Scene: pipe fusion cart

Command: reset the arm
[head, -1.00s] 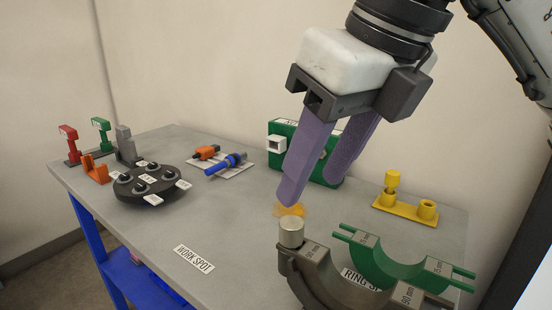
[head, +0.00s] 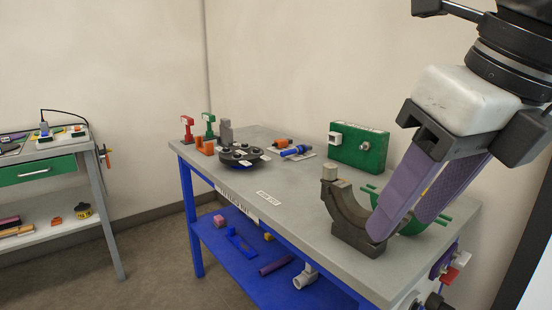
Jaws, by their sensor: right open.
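My right gripper (head: 407,228) is at the right of the head view, with two purple fingers pointing down and to the left. The fingers are apart and nothing shows between them. They hang in front of the dark half-ring (head: 350,222) and the green half-ring (head: 412,227), hiding parts of both; I cannot tell whether they touch. My left gripper is not in view.
The grey cart top (head: 285,218) holds a black round turntable (head: 243,155), a blue and orange part (head: 297,151) and a green box (head: 359,148). A blue lower shelf (head: 224,247) carries loose pieces. A second bench (head: 99,168) stands left, with floor between.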

